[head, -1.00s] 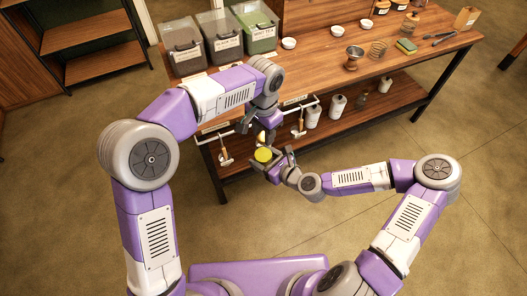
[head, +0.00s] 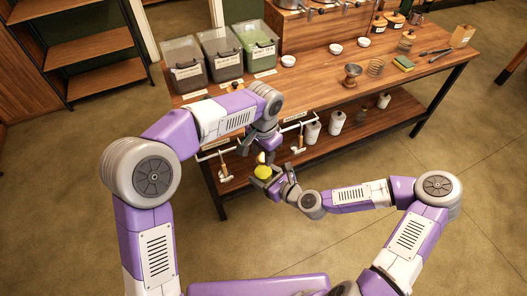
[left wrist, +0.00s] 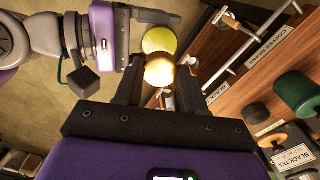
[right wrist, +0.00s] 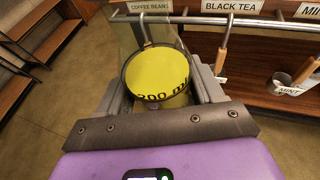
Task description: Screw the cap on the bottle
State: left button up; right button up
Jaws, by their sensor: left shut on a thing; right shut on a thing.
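The bottle (right wrist: 157,78) is a clear round vessel with yellow contents and a "200 ml" marking. My right gripper (head: 267,178) is shut around it, and its yellow part (head: 263,171) shows in the head view. The cap (left wrist: 159,71) is a small rounded, pale tan piece, brightly lit in the left wrist view. My left gripper (head: 261,152) is shut on it, just above and behind the bottle in the head view. The yellow disc (left wrist: 159,40) shows beyond the cap in the left wrist view. I cannot tell whether cap and bottle touch.
A wooden table (head: 310,85) stands in front, with tea bins (head: 222,55) at its left and a cup (head: 352,76) on top. A rail with hanging scoops (right wrist: 223,50) runs along its front, close to the grippers. White bottles (head: 336,122) stand on the lower shelf.

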pick_arm(q)
jog(key=shift+f, duration=0.55)
dwell(0.4)
jog(key=m, duration=2.9)
jog(key=shift+f, duration=0.1)
jog(key=m, duration=0.6)
jog(key=shift+m, duration=0.3)
